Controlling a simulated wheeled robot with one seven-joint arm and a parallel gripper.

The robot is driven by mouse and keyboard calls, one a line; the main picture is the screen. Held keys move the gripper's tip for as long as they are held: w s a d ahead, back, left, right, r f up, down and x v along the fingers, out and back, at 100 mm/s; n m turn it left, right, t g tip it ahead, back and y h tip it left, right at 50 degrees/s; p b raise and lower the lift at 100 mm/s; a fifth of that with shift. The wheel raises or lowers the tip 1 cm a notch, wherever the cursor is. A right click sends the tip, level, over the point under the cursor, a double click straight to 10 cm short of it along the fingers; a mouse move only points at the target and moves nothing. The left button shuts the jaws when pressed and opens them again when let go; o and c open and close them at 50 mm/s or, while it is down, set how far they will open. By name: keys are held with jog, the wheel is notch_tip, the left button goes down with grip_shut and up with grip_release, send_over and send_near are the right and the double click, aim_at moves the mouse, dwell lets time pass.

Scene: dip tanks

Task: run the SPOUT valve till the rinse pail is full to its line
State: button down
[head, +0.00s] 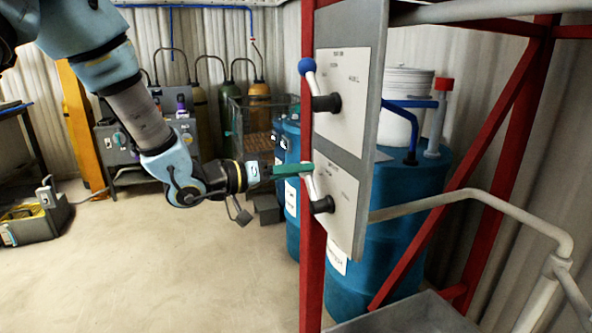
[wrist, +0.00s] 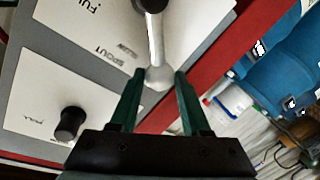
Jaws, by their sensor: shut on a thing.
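The SPOUT valve lever (head: 311,186) is on the lower plate of the grey panel, with a pale ball knob and a dark hub. In the wrist view its shaft (wrist: 155,40) runs from the hub down to the knob, beside the printed word SPOUT. My gripper (head: 301,169) has green fingers and is shut on the knob. In the wrist view the fingers (wrist: 158,80) stand on both sides of the knob. The lever leans up and to the left in the head view. I cannot make out the rinse pail or its line for sure.
A blue-knobbed lever (head: 307,67) sits on the upper plate, just above my gripper. A red post (head: 312,265) stands along the panel's left edge. Blue drums (head: 385,275) stand behind. A pale pipe (head: 490,195) runs at right.

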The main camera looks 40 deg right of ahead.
jog(key=shift+c, duration=1.9)
grip_release()
jog(key=shift+w+a, duration=0.1)
jog(key=b+v, duration=0.3)
jog(key=v, duration=0.7)
jog(key=shift+a, duration=0.3)
jog(key=shift+w, duration=0.1)
